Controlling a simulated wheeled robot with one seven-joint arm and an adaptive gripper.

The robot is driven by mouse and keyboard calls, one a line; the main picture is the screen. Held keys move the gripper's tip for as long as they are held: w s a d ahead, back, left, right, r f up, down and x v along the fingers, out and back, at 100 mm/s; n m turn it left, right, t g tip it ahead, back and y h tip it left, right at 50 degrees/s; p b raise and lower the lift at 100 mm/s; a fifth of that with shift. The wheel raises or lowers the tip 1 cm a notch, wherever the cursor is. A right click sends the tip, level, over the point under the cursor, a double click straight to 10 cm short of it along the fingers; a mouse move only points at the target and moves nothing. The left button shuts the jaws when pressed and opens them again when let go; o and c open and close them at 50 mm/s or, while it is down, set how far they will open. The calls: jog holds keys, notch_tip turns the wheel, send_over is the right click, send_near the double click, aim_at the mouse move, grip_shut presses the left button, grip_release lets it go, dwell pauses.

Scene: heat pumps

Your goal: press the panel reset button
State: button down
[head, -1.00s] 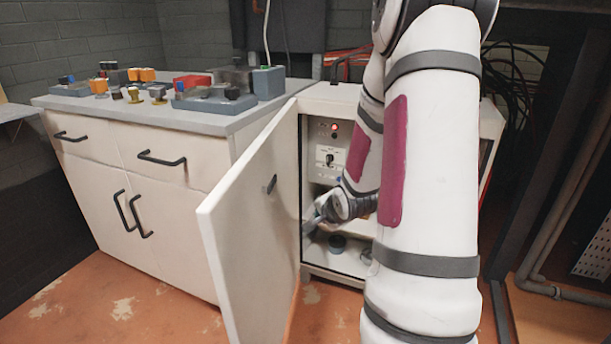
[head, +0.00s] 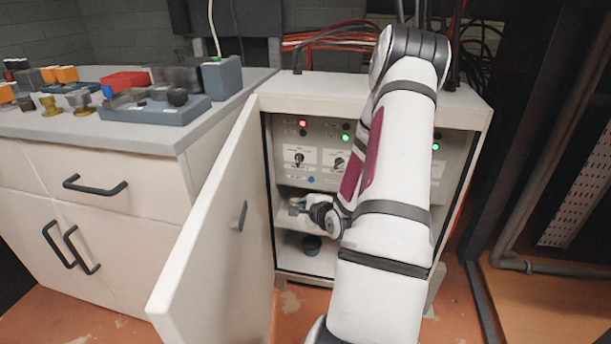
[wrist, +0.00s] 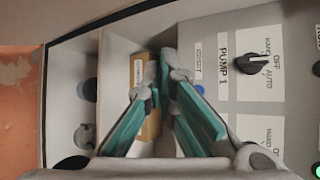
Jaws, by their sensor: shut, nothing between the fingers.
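The control panel (head: 325,160) sits inside an open cabinet. A small blue button (head: 311,180) is low on the panel, below the left selector switch. My gripper (head: 296,207) is in front of the shelf below the panel, lower and left of the button. In the wrist view my gripper (wrist: 164,84) has its teal fingers converging, shut and empty, apart from the button. A tan labelled block (wrist: 150,118) lies behind the fingers.
The cabinet door (head: 212,225) stands open at the left. Pump selector switches (head: 299,158) and red and green lamps are above the button. A dark round object (head: 311,244) sits on the lower shelf. A counter (head: 150,137) with several parts stands left.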

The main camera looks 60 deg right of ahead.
aim_at(311, 180)
jog(key=shift+w+d, duration=0.1)
jog(key=w+d, duration=0.3)
jog(key=d, duration=0.5)
jog(key=shift+p, duration=0.35)
jog(key=shift+w+d, duration=0.1)
jog(key=shift+w, duration=0.05)
dwell(1.3)
jog(key=shift+w+d, duration=0.15)
jog(key=shift+d, duration=0.1)
jog(key=shift+w+d+p, duration=0.1)
jog(key=shift+d+p, duration=0.25)
dwell(0.7)
jog(key=shift+a, duration=0.1)
jog(key=shift+s+a, duration=0.3)
jog(key=shift+a, duration=0.3)
